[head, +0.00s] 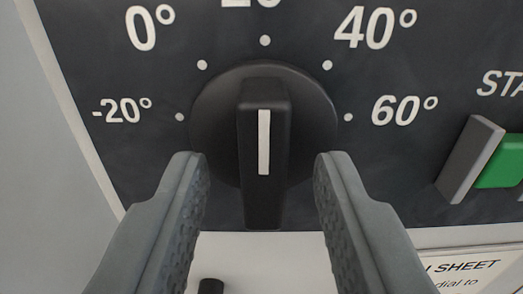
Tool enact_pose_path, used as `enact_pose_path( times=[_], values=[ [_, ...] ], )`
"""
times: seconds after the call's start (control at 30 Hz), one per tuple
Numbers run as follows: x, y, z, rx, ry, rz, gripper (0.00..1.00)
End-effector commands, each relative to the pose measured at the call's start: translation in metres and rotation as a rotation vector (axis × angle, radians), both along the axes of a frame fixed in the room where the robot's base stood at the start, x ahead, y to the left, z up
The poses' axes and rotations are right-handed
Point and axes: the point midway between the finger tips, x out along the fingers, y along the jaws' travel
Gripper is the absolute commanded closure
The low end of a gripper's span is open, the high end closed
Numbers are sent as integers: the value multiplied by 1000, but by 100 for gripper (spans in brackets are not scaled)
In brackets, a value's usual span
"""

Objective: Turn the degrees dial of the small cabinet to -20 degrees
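The degrees dial (264,150) is a black round knob with a raised grip bar and a white pointer line. The line stands upright, toward the top dot by a label cut off at the frame's top edge. The -20° mark (122,111) is at the left of the dial, with its dot beside the knob. My gripper (258,165) is open, with one grey finger on each side of the bar. Gaps show between the fingers and the bar, and nothing is held. The fingertips overlap the lower edge of the round knob in the picture; whether they touch it is unclear.
The dark panel (420,180) also carries 0°, 40° and 60° labels. A green button (499,162) with a grey raised guard (471,160) is at the right. A printed sheet (462,272) is at the lower right, and a small black part (211,286) is below the panel.

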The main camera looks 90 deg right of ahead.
Motion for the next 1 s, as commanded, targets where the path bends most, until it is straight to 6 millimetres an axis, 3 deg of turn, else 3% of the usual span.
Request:
enact_pose_path(
  times=[0.3, 0.5, 1.0],
  values=[
    [0, -2, 0, -1, 0, 0, 64],
    [0, -2, 0, -1, -1, 0, 100],
    [0, -2, 1, -9, 99, 0, 100]
  ],
)
